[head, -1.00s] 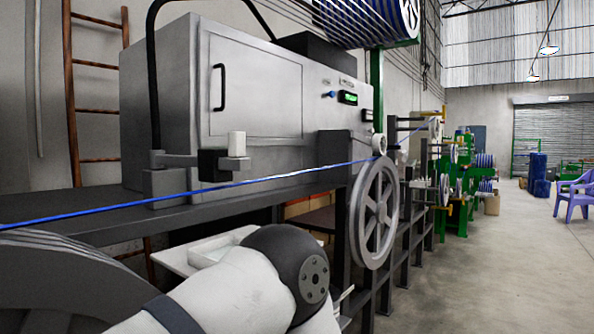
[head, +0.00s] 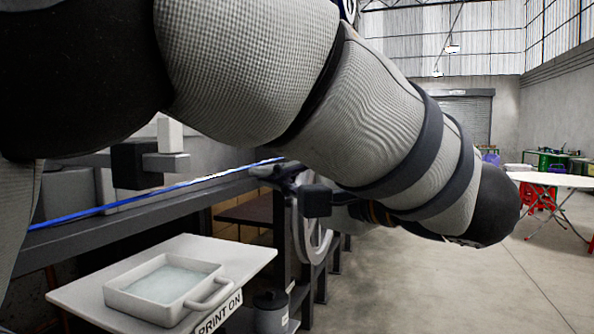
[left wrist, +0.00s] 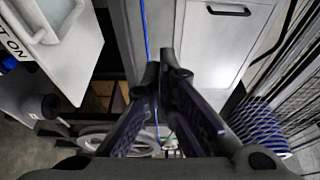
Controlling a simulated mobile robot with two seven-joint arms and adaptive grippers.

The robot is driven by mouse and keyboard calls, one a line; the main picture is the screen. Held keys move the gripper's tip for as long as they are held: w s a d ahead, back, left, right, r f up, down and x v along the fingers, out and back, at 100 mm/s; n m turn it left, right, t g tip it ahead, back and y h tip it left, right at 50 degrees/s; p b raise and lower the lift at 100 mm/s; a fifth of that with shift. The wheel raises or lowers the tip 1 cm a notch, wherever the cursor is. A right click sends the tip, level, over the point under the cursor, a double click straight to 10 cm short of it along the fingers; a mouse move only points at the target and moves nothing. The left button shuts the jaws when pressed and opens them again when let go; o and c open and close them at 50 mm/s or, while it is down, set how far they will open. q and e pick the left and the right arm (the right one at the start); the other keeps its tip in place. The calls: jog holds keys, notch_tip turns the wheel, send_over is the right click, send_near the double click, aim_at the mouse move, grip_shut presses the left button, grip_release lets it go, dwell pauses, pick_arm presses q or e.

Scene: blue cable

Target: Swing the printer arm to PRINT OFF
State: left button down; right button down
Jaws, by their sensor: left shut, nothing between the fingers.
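The printer arm (head: 165,162) shows at the left of the head view, a grey bar with a black block and a white upright piece. My own arm hides part of what lies above it. My left gripper (head: 262,170) is shut and empty, beside the blue cable (head: 120,202) and to the right of the printer arm, apart from it. In the left wrist view the fingertips (left wrist: 160,72) meet close to the blue cable (left wrist: 144,30); whether they touch it I cannot tell. A PRINT ON label (head: 218,311) is on the white shelf's front. No PRINT OFF label shows. My right gripper is not in view.
A white tray (head: 122,299) of clear liquid stands on the shelf (head: 245,252) below the cable. A grey wheel (head: 318,235) is behind the gripper. The grey cabinet (left wrist: 214,48) shows in the left wrist view. Open floor lies to the right.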

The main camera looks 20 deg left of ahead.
pick_arm(q)
jog(key=shift+d, duration=0.25)
jog(key=a, duration=0.9)
jog(key=shift+a+p, duration=0.35)
